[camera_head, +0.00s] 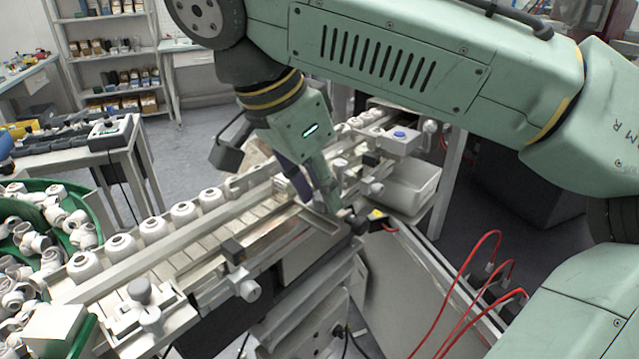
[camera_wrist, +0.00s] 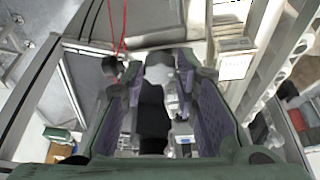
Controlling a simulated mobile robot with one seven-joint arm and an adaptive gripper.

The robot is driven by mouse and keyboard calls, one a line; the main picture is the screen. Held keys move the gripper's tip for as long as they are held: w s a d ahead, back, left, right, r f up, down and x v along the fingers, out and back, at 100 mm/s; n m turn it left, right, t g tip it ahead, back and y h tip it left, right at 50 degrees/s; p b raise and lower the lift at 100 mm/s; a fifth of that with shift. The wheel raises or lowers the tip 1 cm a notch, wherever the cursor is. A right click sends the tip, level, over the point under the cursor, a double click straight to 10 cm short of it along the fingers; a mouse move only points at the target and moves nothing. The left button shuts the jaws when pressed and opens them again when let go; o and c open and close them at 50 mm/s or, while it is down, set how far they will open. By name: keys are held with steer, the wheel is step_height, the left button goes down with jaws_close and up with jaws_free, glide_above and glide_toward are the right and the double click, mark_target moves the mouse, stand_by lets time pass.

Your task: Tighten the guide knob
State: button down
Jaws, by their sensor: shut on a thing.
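My gripper (camera_head: 335,206) reaches down to the guide rail of the cap conveyor (camera_head: 190,236) in the head view. In the wrist view its two purple-lined fingers (camera_wrist: 160,62) are closed around a pale guide knob (camera_wrist: 158,74) with a dark part below it. The held knob is mostly hidden by the fingers in the head view. Other pale knobs stand along the rail, one at the front (camera_head: 250,291) and one right of my gripper (camera_head: 376,188).
White caps (camera_head: 153,229) stand in a row on the conveyor. A green bowl (camera_head: 92,203) full of white parts is at the left. A pale bin (camera_head: 405,190) sits behind my gripper to the right. Red hoses (camera_head: 470,262) loop at the lower right.

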stand_by(0.4)
steer(key=c, duration=1.3)
jaws_free()
